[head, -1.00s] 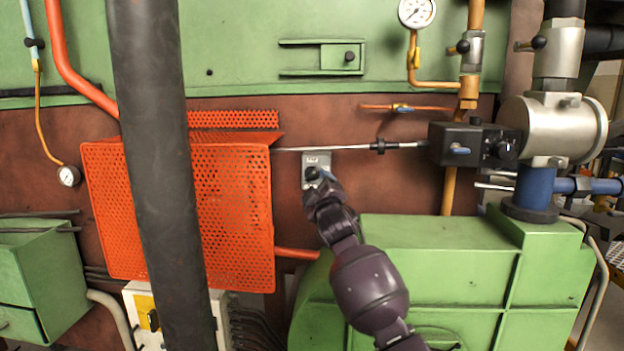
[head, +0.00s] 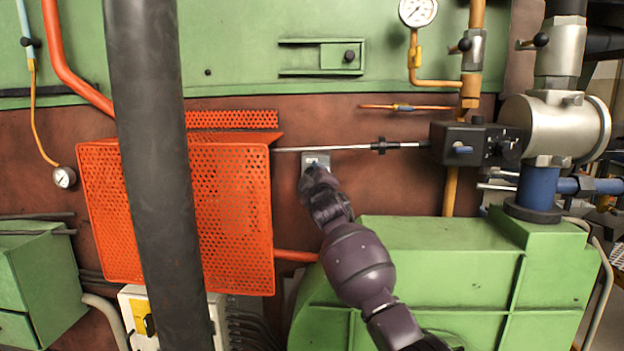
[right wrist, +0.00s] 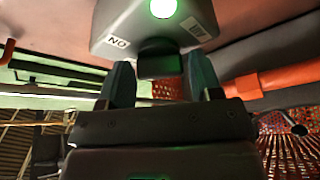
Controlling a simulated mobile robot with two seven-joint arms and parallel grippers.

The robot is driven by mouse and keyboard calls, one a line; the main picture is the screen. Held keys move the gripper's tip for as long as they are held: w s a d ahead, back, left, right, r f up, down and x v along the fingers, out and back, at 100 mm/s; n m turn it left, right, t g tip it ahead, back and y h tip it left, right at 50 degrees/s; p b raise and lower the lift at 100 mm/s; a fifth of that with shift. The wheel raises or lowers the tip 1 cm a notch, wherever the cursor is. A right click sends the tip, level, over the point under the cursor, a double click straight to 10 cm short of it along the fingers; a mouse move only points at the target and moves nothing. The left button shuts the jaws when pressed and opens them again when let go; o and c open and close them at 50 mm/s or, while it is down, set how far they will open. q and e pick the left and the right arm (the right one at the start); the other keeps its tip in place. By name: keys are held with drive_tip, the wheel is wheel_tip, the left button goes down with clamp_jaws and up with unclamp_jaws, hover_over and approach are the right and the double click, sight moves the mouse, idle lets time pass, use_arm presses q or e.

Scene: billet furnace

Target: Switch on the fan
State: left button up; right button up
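The fan switch is a grey box (head: 314,157) on the brown wall, right of the orange mesh guard. In the right wrist view the box (right wrist: 112,32) shows upside down, with a lit green lamp (right wrist: 162,7), a label reading ON and a black switch piece (right wrist: 160,66). My right gripper (head: 316,175) is at the box's lower front and hides part of it. In the right wrist view its two fingers (right wrist: 160,80) stand on both sides of the black piece, which fills the gap between them. My left gripper is not in view.
The orange mesh guard (head: 228,215) juts out left of the switch. A thin metal rod (head: 345,148) runs just above the box to a black valve block (head: 463,143). A green housing (head: 450,265) stands below right. A dark vertical pipe (head: 155,150) crosses the left foreground.

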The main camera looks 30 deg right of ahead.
drive_tip(key=c, duration=0.6)
use_arm(q)
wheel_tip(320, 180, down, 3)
drive_tip(key=b, duration=0.3)
use_arm(e)
drive_tip(key=m+h, duration=0.1)
drive_tip(key=m, duration=0.2)
drive_tip(key=m+h, duration=0.2)
drive_tip(key=m, duration=0.2)
drive_tip(key=shift+t, duration=0.4)
drive_tip(key=o, duration=0.8)
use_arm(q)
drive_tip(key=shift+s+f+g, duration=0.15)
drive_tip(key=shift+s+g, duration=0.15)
use_arm(e)
drive_tip(key=shift+o, duration=0.6)
drive_tip(key=shift+f, duration=0.1)
